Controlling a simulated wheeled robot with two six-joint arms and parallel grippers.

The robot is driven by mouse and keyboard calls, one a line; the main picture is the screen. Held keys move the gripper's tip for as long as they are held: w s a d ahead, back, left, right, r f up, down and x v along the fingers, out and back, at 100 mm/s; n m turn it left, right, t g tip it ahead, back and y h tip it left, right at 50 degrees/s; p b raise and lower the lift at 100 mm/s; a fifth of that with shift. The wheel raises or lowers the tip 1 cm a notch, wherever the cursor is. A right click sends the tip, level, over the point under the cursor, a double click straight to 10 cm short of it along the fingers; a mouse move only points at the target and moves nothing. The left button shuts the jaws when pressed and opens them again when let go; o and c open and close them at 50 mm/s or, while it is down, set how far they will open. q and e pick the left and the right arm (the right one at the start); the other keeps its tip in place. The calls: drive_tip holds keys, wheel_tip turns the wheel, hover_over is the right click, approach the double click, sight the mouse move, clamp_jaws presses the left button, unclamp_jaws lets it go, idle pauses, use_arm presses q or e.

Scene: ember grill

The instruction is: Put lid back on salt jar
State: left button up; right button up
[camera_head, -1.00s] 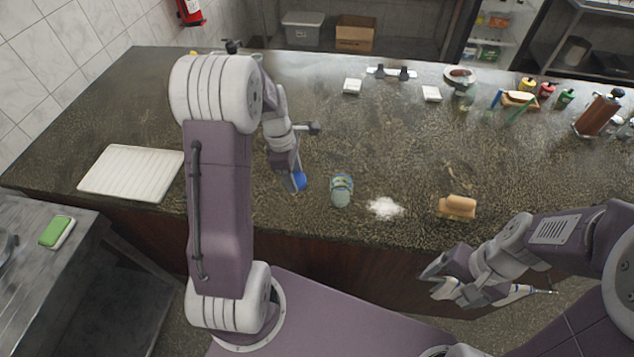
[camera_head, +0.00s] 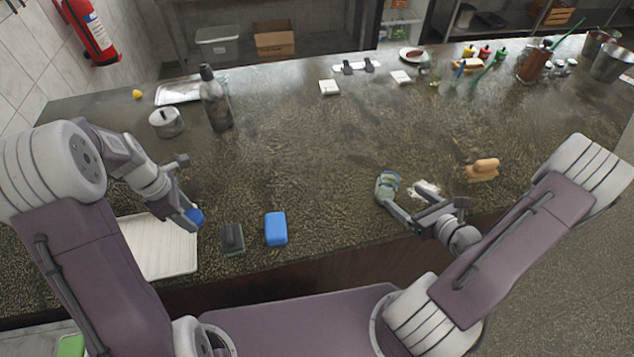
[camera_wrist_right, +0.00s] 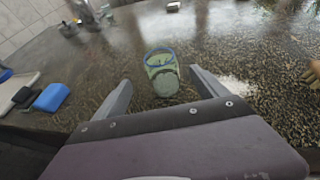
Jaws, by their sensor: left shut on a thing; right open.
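The salt jar (camera_head: 387,182), greenish glass with a blue and yellow band, is on the counter near its front edge. In the right wrist view the jar (camera_wrist_right: 161,70) sits between the spread fingers of my right gripper (camera_wrist_right: 160,80); I cannot tell if it stands or lies. My right gripper (camera_head: 398,200) is open and low at the jar in the head view. My left gripper (camera_head: 191,209) is shut on the blue lid (camera_head: 196,217), by the right edge of the white board, well left of the jar.
Spilled white salt (camera_head: 427,188) lies right of the jar, with a wooden-handled brush (camera_head: 484,168) beyond. A blue block (camera_head: 276,229) and a dark green sponge (camera_head: 233,238) lie between the grippers, right of the white board (camera_head: 165,252). A dark bottle (camera_head: 215,100) stands farther back. The middle counter is clear.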

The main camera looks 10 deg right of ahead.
sight(394, 189)
use_arm(q)
drive_tip(key=shift+d+r, duration=0.1)
drive_tip(key=shift+d, duration=0.4)
drive_tip(key=shift+a+r+p, duration=0.35)
drive_tip(key=shift+a+p, duration=0.15)
drive_tip(key=shift+a, duration=0.05)
use_arm(e)
drive_tip(key=x, duration=0.4)
drive_tip(key=shift+s+a+r, duration=0.1)
drive_tip(key=shift+a+r, duration=0.05)
drive_tip(key=shift+a, duration=0.1)
use_arm(q)
drive_tip(key=shift+w+d+r, duration=0.1)
drive_tip(key=shift+d+r, duration=0.05)
drive_tip(key=shift+r, duration=0.05)
use_arm(e)
drive_tip(key=x, duration=0.2)
drive_tip(key=shift+w+d+f, duration=0.2)
drive_tip(key=shift+w, duration=0.1)
use_arm(q)
drive_tip(key=shift+d, duration=0.15)
use_arm(e)
drive_tip(key=shift+w+d+f, duration=0.1)
drive_tip(key=shift+w+f, duration=0.1)
drive_tip(key=shift+w, duration=0.05)
drive_tip(key=shift+s+r, duration=0.1)
